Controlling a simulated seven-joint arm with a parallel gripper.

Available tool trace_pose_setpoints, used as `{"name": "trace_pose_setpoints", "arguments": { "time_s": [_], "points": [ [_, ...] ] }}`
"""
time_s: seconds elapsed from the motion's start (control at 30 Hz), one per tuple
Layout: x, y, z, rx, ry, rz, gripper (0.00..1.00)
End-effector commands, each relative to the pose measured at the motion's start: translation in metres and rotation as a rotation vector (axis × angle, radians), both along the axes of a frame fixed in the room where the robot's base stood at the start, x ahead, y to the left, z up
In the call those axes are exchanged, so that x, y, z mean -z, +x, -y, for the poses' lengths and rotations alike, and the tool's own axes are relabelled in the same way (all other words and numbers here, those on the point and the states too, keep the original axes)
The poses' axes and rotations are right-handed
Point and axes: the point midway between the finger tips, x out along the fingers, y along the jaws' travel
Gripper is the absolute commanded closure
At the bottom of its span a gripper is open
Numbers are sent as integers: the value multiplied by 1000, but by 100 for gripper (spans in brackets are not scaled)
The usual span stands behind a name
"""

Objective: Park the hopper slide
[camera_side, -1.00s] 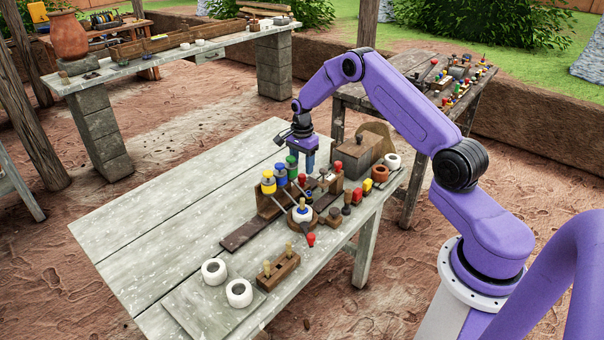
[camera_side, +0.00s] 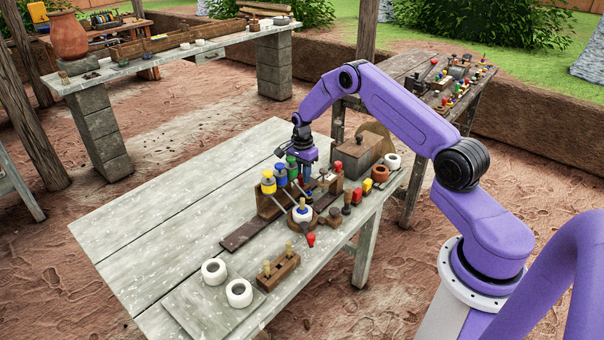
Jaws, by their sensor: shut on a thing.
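My gripper (camera_side: 307,173) points down at the right end of a wooden rack (camera_side: 268,204) on the grey plank table. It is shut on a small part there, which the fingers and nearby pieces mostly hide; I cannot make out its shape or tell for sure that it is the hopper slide. The rack bears a yellow-and-white hopper (camera_side: 268,183), a blue one (camera_side: 280,175) and a green one (camera_side: 292,167) in a row. Thin rods slant down from the rack's front. A round wooden base with a white-and-blue cup (camera_side: 302,213) stands in front.
Red and yellow knobbed pieces (camera_side: 367,185), a terracotta pot (camera_side: 380,173) and a white cup (camera_side: 392,161) crowd the right. White rings (camera_side: 214,271) and a pegged block (camera_side: 277,271) lie front left. The table's left (camera_side: 165,220) is clear.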

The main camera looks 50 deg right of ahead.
Motion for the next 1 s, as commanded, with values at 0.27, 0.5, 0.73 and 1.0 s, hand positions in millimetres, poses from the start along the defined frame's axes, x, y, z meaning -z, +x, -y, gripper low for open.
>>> {"name": "trace_pose_setpoints", "arguments": {
  "time_s": [0.27,0.5,0.73,1.0],
  "points": [
    [-1,1,-59,-9,1,-2,100],
    [0,0,-117,-6,1,-1,100],
    [0,0,-133,-1,1,0,100],
    [0,0,-136,-4,2,-1,61]
  ]
}}
